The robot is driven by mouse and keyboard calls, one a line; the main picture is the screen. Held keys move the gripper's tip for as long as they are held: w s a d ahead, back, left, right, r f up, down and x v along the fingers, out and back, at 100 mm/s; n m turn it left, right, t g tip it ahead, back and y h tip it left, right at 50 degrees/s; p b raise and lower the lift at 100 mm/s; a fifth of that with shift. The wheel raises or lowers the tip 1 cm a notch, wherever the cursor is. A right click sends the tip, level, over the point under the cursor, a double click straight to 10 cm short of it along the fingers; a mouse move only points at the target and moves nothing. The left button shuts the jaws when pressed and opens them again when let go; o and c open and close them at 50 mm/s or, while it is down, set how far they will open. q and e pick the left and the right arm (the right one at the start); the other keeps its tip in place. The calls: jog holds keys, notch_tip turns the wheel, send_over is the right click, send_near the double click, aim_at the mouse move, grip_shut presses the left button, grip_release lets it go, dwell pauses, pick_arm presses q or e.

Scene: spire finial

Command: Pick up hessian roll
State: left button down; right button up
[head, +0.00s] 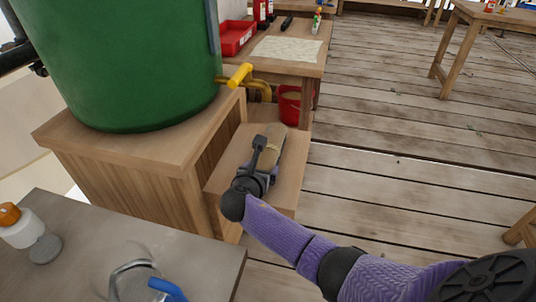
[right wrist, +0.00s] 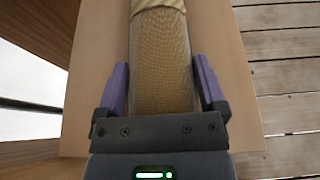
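The hessian roll is a tan, coarsely woven roll (right wrist: 160,50) lying on a low wooden step; a lighter band or fold crosses its far part. In the head view the roll (head: 275,146) shows partly behind my right gripper (head: 262,160), at the end of the purple arm. In the right wrist view the right gripper's purple fingers (right wrist: 161,78) are apart, one on each side of the roll, with a narrow gap showing on both sides. The roll's near end is hidden under the gripper body. My left gripper is not in view.
The wooden step (head: 289,188) adjoins a wooden stand (head: 150,190) bearing a large green barrel (head: 130,60) with a yellow-handled tap (head: 240,75). A red bucket (head: 290,108) stands beyond the roll. A grey table (head: 90,240) is at lower left. The plank floor at right is mostly clear.

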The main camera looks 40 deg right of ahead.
jog(key=c, duration=1.1)
